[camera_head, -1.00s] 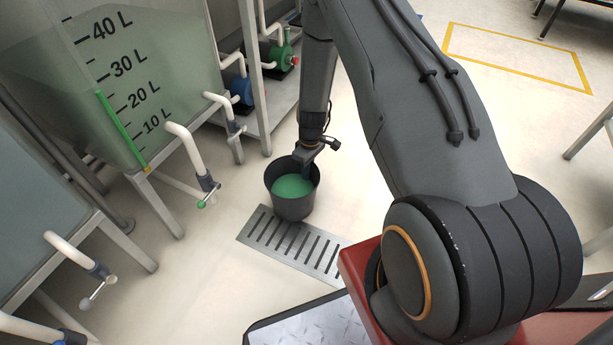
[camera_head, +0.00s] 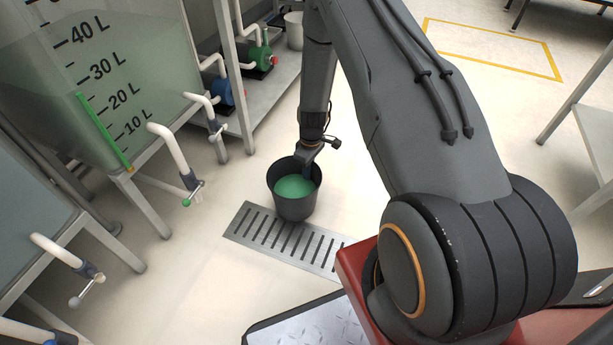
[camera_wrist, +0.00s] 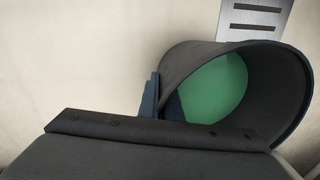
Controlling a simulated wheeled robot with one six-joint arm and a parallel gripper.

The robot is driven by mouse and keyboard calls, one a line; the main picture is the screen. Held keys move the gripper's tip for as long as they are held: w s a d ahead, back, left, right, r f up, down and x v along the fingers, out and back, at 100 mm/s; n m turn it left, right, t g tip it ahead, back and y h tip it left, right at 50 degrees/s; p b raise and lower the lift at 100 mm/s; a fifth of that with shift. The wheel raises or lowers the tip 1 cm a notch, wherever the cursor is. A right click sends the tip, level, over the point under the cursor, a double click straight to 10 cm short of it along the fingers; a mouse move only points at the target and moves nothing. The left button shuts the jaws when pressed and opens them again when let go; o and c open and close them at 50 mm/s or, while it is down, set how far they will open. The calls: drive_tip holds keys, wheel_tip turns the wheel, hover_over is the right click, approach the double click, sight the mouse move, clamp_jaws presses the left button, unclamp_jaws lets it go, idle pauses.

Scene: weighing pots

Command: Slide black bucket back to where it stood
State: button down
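The black bucket (camera_head: 296,208) stands upright on the floor, right at the far edge of the slotted metal grate (camera_head: 240,229). It holds green liquid (camera_head: 291,187). In the wrist view the bucket (camera_wrist: 277,88) is at the right, its open mouth showing the green liquid. My gripper (camera_head: 308,168) is at the bucket's far right rim. One finger is outside the wall and one inside, closed on the rim. The inner fingertip is partly hidden by the wall. Whether the bucket's base touches the grate, I cannot tell.
A tank with litre marks (camera_head: 105,90) and valved outlet pipes (camera_head: 170,150) stands at the left. Blue and green pumps (camera_head: 258,57) sit on a low shelf behind. A yellow floor rectangle (camera_head: 490,32) is at the far right. Floor left of the grate is clear.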

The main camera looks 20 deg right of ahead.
drive_tip(key=c, duration=1.9)
unclamp_jaws()
drive_tip(key=shift+r, duration=0.1)
drive_tip(key=r+p, duration=0.1)
drive_tip(key=r, duration=0.1)
drive_tip(key=r+p, duration=0.1)
drive_tip(key=r, duration=0.2)
drive_tip(key=r+p, duration=0.1)
drive_tip(key=r, duration=0.1)
drive_tip(key=shift+w+d+r, duration=0.25)
drive_tip(key=shift+d+r, duration=0.05)
